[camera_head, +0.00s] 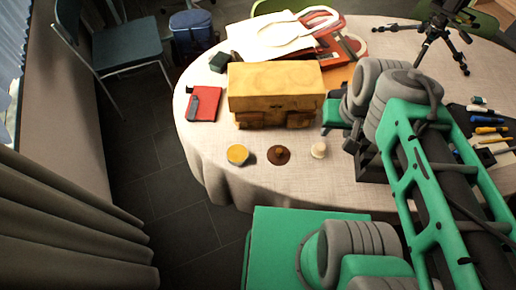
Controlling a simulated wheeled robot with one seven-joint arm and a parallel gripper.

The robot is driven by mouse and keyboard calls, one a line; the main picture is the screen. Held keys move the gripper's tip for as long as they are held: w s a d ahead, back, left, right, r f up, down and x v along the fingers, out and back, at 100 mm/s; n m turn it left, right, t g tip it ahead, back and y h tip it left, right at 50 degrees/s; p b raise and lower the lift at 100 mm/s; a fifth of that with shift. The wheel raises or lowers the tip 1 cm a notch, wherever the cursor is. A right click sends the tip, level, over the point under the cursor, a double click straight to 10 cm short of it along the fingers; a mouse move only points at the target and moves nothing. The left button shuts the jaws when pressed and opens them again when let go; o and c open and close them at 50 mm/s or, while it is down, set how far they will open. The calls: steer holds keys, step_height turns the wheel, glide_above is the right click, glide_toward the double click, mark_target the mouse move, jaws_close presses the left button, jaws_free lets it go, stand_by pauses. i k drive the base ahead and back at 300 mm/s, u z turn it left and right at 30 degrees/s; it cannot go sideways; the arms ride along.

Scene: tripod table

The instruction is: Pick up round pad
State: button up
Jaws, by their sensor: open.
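Three small round things stand in a row near the table's front edge. On the left is a round item with a yellow top and pale rim (237,154). In the middle is a flat dark brown disc with a small raised centre (279,154). On the right is a small cream cylinder (319,150). I cannot tell for certain which one is the round pad. My gripper (335,116) is open, behind and right of the three, by the right end of the yellow chest. My wrist partly hides it, and nothing shows in it.
A yellow wooden chest (276,86) stands behind the row. A red notebook with a dark device (204,104) lies to the left. A bag and papers (285,36) lie behind. A tripod (436,40) stands at the back right. Pens (488,130) lie on the right.

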mark_target(318, 150)
steer(key=z, duration=0.1)
steer(key=k, duration=1.05)
steer(key=u, duration=1.2)
steer(key=i, duration=1.6)
steer(key=z, duration=0.9)
